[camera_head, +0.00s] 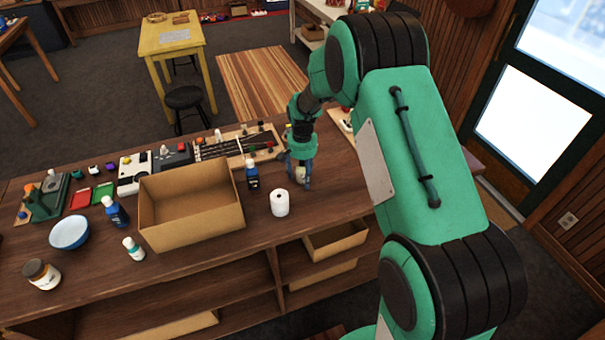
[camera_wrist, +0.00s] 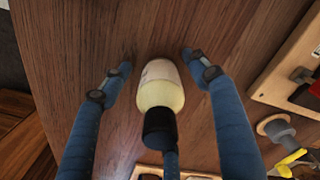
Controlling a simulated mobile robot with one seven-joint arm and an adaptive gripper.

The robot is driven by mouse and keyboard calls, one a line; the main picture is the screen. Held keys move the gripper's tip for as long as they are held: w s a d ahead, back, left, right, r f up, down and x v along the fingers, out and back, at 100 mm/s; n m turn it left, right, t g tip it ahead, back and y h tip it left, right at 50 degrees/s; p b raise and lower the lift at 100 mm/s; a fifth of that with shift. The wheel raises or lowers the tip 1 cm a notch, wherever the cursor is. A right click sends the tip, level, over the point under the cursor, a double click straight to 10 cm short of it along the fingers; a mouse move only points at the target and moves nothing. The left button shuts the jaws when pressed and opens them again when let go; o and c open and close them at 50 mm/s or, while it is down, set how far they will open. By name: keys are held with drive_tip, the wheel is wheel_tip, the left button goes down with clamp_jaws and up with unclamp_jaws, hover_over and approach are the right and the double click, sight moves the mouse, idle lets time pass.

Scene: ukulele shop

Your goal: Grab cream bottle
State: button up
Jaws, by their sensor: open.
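The cream bottle (camera_wrist: 161,88) has a pale body and a black cap. In the wrist view it lies between the two blue fingers of my gripper (camera_wrist: 156,62), with a visible gap on each side. My gripper is open and points down at the wooden counter. In the head view my gripper (camera_head: 299,176) is over the right part of the counter, and the cream bottle (camera_head: 300,173) shows partly between the fingers. The bottle's underside is hidden.
On the counter (camera_head: 225,257), a white roll (camera_head: 279,203) and a dark blue bottle (camera_head: 252,176) stand left of my gripper. An open cardboard box (camera_head: 190,205) is farther left. A wooden tray (camera_wrist: 290,60) lies to the right in the wrist view.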

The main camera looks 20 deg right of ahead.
sight(303, 166)
idle(0.3)
drive_tip(key=c, duration=1.3)
drive_tip(key=shift+c, duration=0.2)
drive_tip(key=shift+r, duration=0.15)
drive_tip(key=shift+r, duration=0.5)
drive_tip(key=shift+s+r, duration=0.25)
drive_tip(key=shift+r, duration=0.35)
drive_tip(key=shift+s+r, duration=0.2)
drive_tip(key=shift+r, duration=0.4)
drive_tip(key=s, duration=0.5)
drive_tip(key=s+a+r, duration=0.1)
drive_tip(key=s, duration=0.9)
drive_tip(key=shift+a+r+p, duration=0.2)
drive_tip(key=shift+a+p, duration=0.15)
drive_tip(key=shift+p, duration=0.05)
